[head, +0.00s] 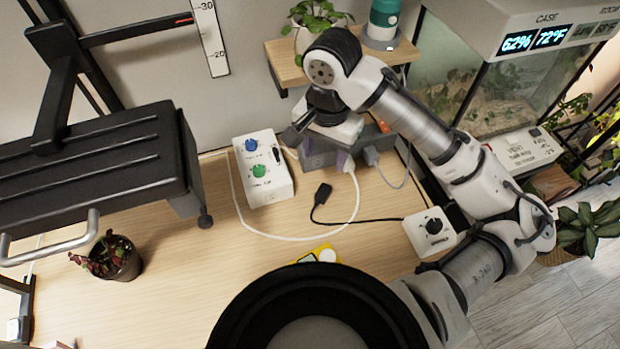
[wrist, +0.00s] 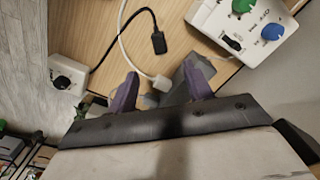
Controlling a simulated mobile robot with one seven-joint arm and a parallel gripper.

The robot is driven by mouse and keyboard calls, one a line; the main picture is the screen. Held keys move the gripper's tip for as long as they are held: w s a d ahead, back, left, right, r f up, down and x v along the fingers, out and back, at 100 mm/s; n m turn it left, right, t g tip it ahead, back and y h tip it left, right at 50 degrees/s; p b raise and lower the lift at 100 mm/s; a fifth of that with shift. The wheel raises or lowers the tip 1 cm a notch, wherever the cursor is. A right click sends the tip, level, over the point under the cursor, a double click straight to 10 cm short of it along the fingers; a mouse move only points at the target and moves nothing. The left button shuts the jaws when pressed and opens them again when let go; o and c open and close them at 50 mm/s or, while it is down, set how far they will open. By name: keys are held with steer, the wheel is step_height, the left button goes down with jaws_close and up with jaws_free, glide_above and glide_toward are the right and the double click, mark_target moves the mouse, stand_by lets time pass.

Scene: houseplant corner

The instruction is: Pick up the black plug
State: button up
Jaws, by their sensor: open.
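The black plug (head: 322,194) lies on the wooden table on the end of a black cord that runs right to a white box with a black knob (head: 431,231). In the wrist view the black plug (wrist: 159,43) lies beyond my fingertips, near the top. My gripper (head: 325,154) is above the grey power strip (head: 318,160), behind the plug. In the wrist view my gripper (wrist: 163,82) has its two purple fingers wide apart, with no black plug between them. A white plug (wrist: 161,83) shows between the fingers, below them.
A white cable (head: 285,238) loops around the black plug. A white controller with blue and green knobs (head: 263,168) lies to its left. A yellow item (head: 318,255) is in front. A shelf (head: 290,72) with a plant overhangs behind.

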glide_above(323, 191)
step_height(323, 191, down, 8)
steer(key=shift+s+d+r, duration=0.1)
steer(key=shift+s+r, duration=0.05)
steer(key=shift+f+p, duration=0.5)
steer(key=shift+f, duration=2.6)
steer(key=shift+c, duration=0.4)
jaws_close()
steer(key=shift+r, duration=0.2)
